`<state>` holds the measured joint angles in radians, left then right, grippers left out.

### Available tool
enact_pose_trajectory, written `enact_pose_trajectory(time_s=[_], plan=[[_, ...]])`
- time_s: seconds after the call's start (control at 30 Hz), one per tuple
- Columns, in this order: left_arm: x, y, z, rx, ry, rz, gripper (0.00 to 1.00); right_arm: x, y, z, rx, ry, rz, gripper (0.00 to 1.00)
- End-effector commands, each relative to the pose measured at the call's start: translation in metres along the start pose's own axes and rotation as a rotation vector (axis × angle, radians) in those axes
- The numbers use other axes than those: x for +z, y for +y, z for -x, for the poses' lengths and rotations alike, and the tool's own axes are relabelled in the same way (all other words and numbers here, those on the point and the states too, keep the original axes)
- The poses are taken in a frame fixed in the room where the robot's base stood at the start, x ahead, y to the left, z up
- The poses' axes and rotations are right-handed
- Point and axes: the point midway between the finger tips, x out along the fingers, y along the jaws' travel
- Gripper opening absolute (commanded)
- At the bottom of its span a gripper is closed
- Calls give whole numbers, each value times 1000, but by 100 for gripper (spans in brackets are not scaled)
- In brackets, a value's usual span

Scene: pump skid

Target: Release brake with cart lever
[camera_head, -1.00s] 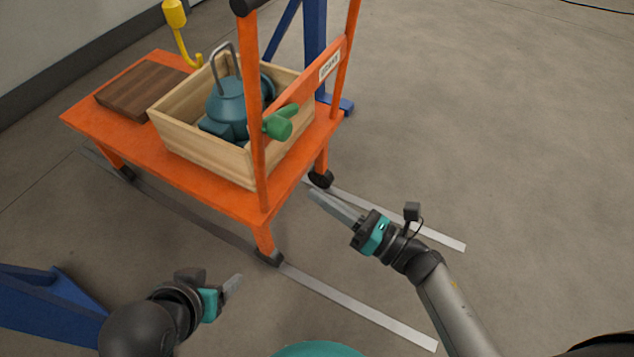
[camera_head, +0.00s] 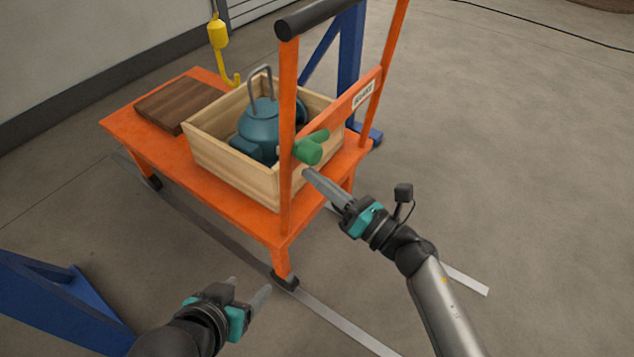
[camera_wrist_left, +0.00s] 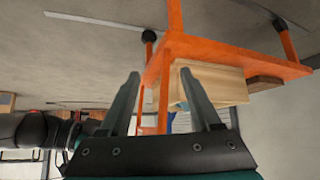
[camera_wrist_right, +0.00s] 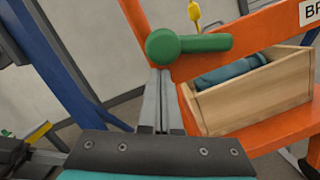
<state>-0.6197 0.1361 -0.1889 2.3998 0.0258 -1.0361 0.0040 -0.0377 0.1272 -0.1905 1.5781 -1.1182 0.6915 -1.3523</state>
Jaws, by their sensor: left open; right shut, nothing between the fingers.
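The green brake lever (camera_head: 311,148) sits on the orange crossbar of the cart (camera_head: 262,225), beside a label plate (camera_head: 363,95) that is partly readable. In the right wrist view the lever (camera_wrist_right: 190,45) has a round hub at its left and a handle pointing right. My right gripper (camera_head: 308,174) is shut and empty, its tips just below the lever; I cannot tell whether they touch it. It also shows in the right wrist view (camera_wrist_right: 160,75). My left gripper (camera_head: 252,288) is open and empty, low in front of the cart; its spread fingers show in the left wrist view (camera_wrist_left: 165,85).
A wooden crate (camera_head: 228,168) holding a teal pump (camera_head: 262,128) stands on the cart, beside a brown wooden block (camera_head: 180,103). A yellow hook (camera_head: 219,38) hangs behind. Blue frame parts (camera_head: 350,60) stand behind and at lower left. The floor at right is clear.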

Motion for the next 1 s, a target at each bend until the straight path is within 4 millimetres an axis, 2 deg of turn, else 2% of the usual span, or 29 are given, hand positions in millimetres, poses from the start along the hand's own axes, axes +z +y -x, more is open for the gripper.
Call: enact_pose_trajectory(time_s=[0.33, 1.0], plan=[[2, -1, 2, -3, -17, 0, 64, 1, 1, 0, -1, 0, -7, 0], [17, -21, 26, -60, -209, 10, 64, 6, 4, -1, -12, 0, -68, 0]])
